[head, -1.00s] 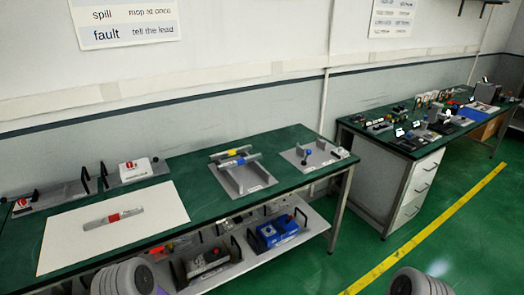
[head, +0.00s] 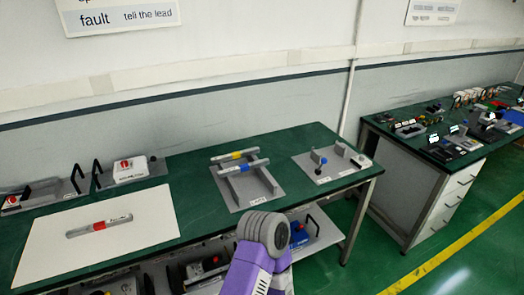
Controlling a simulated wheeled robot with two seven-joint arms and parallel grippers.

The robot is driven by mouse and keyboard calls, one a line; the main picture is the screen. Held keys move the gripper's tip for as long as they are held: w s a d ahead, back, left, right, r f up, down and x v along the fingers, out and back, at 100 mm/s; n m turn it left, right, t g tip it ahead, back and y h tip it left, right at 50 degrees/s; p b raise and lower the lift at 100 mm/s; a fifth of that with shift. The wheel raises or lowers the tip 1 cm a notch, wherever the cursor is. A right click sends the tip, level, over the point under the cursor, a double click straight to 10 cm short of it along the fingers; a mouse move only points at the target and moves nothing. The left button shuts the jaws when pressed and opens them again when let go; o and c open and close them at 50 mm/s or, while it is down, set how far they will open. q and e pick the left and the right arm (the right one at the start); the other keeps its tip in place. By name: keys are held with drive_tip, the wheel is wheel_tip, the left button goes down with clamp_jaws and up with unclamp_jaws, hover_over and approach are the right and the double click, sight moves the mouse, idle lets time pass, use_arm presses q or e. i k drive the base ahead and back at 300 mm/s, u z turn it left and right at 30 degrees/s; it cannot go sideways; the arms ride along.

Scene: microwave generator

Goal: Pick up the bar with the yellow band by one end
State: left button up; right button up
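The bar with the yellow band (head: 235,155) lies across the far part of a grey cradle (head: 265,201) on the green bench. It is a light grey bar with the band at its middle. A similar bar with a blue band (head: 244,167) lies parallel just in front of it, across the same cradle. Both bars' ends stick out past the cradle's side walls. A purple and grey link of my arm rises at the bottom centre, in front of the bench. Neither of my grippers is in view.
A bar with a red band (head: 99,226) lies on a white board (head: 140,243) at left. Boxes with handles (head: 130,170) stand behind it. A grey fixture with a blue knob (head: 332,163) is right of the cradle. A lower shelf (head: 325,236) holds several devices.

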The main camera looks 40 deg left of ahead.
sight(235, 155)
drive_tip(key=u, duration=0.35)
drive_tip(key=i, duration=0.8)
drive_tip(key=u, duration=0.65)
